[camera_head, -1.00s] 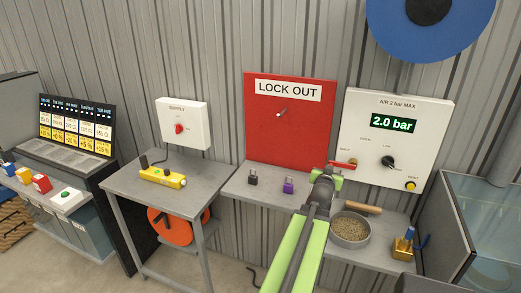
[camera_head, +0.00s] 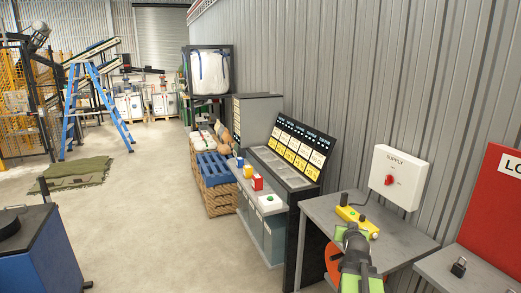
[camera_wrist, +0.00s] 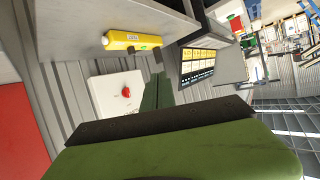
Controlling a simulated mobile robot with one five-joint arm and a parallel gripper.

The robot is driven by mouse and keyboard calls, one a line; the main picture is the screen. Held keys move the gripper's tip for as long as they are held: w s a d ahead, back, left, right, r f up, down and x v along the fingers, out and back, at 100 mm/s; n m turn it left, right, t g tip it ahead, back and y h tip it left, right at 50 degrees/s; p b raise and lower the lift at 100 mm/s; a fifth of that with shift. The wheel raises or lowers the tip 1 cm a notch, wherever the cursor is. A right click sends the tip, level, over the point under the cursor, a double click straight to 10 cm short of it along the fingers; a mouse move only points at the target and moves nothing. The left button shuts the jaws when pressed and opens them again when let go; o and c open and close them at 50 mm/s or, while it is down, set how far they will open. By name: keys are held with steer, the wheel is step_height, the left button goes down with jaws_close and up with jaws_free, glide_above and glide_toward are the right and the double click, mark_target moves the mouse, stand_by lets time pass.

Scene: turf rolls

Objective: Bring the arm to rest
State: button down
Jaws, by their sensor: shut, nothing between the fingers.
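My arm shows at the lower right of the head view, with its green and dark links reaching up in front of the small grey bench. My gripper (camera_head: 352,234) is at its far end, small and partly hidden by the arm, and it overlaps the yellow control box (camera_head: 357,221) in the picture. In the wrist view the two dark fingers of my gripper (camera_wrist: 158,78) lie close together and hold nothing. The yellow box also shows there (camera_wrist: 132,41), apart from the fingers.
The grey bench (camera_head: 322,213) stands below the white supply panel (camera_head: 399,176). A red lockout board (camera_head: 494,219) and a padlock (camera_head: 459,267) are at the right edge. A sloped display rack (camera_head: 299,150) stands left of the bench. Open floor (camera_head: 155,205) lies further left, with a blue ladder (camera_head: 95,105) behind.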

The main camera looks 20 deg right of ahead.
steer(key=w+a+f+n+g+y, duration=0.1)
steer(key=w+a+f+n+y, duration=0.15)
steer(key=a, duration=0.95)
steer(key=w+a+f+n+g+y, duration=0.1)
steer(key=w+a+f+n+y, duration=0.15)
steer(key=a, duration=0.85)
steer(key=w+a+f+n+y, duration=0.1)
steer(key=w+a+f+y, duration=0.15)
steer(key=a, duration=0.95)
steer(key=s+a+f+n+g, duration=0.2)
steer(key=s+a+f+g, duration=0.2)
steer(key=a, duration=0.6)
steer(key=s+f+g, duration=0.3)
steer(key=s+g, duration=0.2)
steer(key=s, duration=0.6)
steer(key=shift+s, duration=0.15)
